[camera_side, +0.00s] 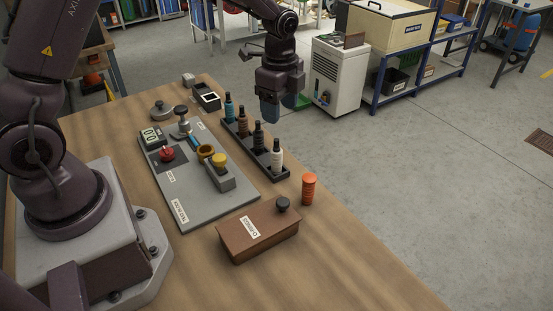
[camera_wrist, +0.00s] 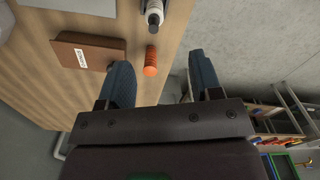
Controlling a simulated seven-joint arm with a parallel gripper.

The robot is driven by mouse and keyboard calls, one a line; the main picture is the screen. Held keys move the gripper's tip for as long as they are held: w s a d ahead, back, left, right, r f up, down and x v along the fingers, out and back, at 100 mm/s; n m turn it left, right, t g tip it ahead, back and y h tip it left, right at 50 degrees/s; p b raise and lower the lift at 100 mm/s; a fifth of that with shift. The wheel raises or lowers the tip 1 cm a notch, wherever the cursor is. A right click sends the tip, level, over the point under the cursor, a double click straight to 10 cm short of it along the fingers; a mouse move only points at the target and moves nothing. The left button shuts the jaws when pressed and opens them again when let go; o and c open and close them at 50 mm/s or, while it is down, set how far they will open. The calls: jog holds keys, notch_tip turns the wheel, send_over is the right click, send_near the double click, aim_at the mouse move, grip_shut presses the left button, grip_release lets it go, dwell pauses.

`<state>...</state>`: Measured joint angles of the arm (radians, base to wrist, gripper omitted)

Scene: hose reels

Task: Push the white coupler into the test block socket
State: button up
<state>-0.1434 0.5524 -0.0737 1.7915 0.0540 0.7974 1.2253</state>
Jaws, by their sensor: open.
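The white coupler (camera_side: 277,155), with a dark top, stands upright at the near end of a black rack (camera_side: 250,148). It also shows at the top edge of the wrist view (camera_wrist: 154,14). A grey test plate (camera_side: 195,185) lies left of the rack, carrying a grey block with a yellow cap (camera_side: 219,160), a brass ring (camera_side: 205,151) and a red knob (camera_side: 167,154). I cannot tell which part is the test block socket. My gripper (camera_side: 279,108) is open and empty, raised near the table's right edge, apart from the coupler. Its blue fingers (camera_wrist: 163,80) are spread in the wrist view.
Several darker couplers (camera_side: 243,124) stand in the rack. An orange ribbed cylinder (camera_side: 308,189) and a brown box with a dark knob (camera_side: 257,229) stand nearer the camera. A small black container (camera_side: 207,98) is at the far end. Bare wood lies in front.

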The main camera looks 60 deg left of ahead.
aim_at(276, 150)
notch_tip(276, 150, down, 6)
jog(key=shift+s+f, duration=0.1)
jog(key=shift+f, duration=0.15)
jog(key=f, duration=0.4)
jog(key=shift+s+f, duration=0.1)
jog(key=shift+s, duration=0.25)
jog(key=shift+f, duration=0.55)
jog(key=c, duration=1)
jog(key=shift+r, duration=0.1)
